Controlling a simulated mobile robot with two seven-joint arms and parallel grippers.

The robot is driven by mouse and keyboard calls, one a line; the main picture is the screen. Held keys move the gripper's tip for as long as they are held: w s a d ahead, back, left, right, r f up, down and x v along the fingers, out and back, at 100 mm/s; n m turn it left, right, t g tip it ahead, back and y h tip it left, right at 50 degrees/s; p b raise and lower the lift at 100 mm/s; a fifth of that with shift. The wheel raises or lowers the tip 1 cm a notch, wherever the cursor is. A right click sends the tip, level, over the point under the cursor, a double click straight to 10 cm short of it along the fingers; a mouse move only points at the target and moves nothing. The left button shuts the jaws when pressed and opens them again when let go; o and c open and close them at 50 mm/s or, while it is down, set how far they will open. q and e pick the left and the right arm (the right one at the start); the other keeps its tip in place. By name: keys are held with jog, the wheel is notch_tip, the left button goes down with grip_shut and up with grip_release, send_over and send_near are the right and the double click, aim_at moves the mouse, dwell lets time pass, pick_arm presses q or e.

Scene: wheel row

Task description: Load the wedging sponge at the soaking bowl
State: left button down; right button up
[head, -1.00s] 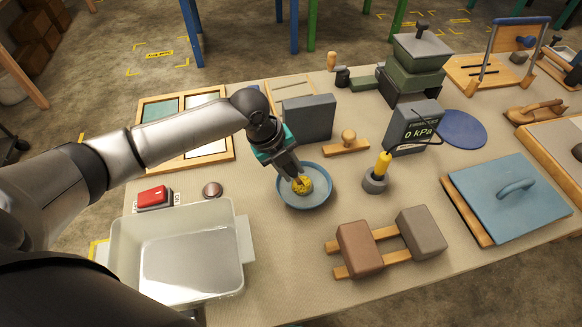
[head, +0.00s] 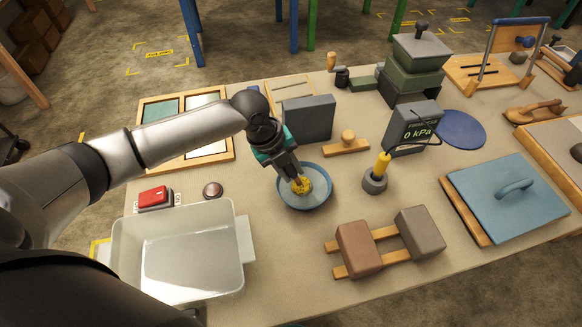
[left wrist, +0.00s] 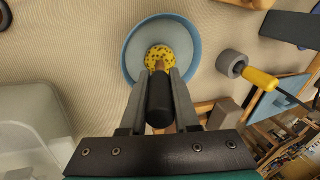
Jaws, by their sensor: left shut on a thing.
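My left gripper (head: 297,179) reaches down into the blue soaking bowl (head: 318,201) in the head view. A yellow, dark-speckled sponge (head: 304,188) is at its fingertips inside the bowl. In the left wrist view the gripper (left wrist: 159,85) is shut on a dark, cylinder-like handle (left wrist: 160,101), with the sponge (left wrist: 160,57) beyond it, over the grey inside of the bowl (left wrist: 131,49). Whether the sponge touches the bowl's floor cannot be told. My right gripper is not in view.
A clear tub (head: 190,262) stands left of the bowl. A yellow-handled tool in a grey holder (head: 375,182) stands right. Two blocks (head: 360,248) on wooden rails lie in front. A dark grey block (head: 308,119) and wooden-knobbed piece (head: 346,144) stand behind.

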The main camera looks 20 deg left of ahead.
pick_arm(q)
jog(key=shift+w+r+p, duration=0.1)
jog(key=shift+r+p, duration=3.25)
jog(key=shift+r, duration=0.15)
jog(key=shift+f, duration=0.1)
